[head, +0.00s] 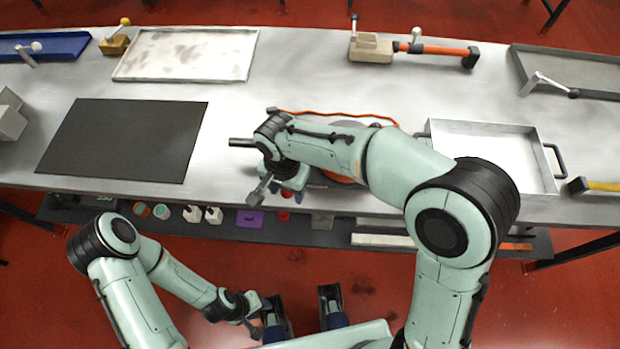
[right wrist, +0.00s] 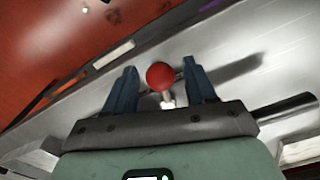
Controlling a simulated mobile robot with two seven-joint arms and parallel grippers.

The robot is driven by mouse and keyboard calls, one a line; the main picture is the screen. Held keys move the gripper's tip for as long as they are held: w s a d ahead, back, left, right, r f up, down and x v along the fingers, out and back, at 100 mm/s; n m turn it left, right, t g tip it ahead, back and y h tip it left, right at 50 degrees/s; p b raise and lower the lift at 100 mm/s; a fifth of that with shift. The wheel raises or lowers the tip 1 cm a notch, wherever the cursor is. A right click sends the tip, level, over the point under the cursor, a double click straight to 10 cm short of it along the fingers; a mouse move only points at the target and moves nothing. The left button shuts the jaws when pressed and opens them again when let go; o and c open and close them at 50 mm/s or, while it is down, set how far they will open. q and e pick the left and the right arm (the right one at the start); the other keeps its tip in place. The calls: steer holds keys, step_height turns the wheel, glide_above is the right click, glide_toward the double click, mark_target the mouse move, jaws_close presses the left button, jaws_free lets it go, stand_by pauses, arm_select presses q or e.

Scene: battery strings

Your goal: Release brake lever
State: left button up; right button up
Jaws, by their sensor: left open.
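In the right wrist view, a red ball knob (right wrist: 160,76) on a short pale stem sits between the two dark blue fingers of my right gripper (right wrist: 162,70). A gap shows on each side of the knob, so the gripper is open around it and not shut on it. The knob appears to be the brake lever's end; the rest of the lever is hidden. In the head view, my right forearm covers most of the round machine (head: 338,178) with orange parts. My left gripper (head: 304,314) is open and empty, low in front of the bench.
The steel bench (head: 235,105) carries a black mat (head: 125,140), a white tray (head: 187,54) and a handled tray (head: 492,142). An orange cable (head: 345,116) runs behind my right arm. A shelf (head: 320,229) below the front edge holds small parts.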

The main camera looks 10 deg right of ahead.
steer(key=shift+r, duration=0.1)
step_height(320, 180, up, 7)
steer(key=p, duration=0.5)
steer(key=shift+p, duration=0.35)
arm_select(q)
step_height(320, 180, up, 6)
steer(key=w, duration=0.2)
steer(key=shift+f, duration=0.15)
steer(key=shift+s, duration=0.15)
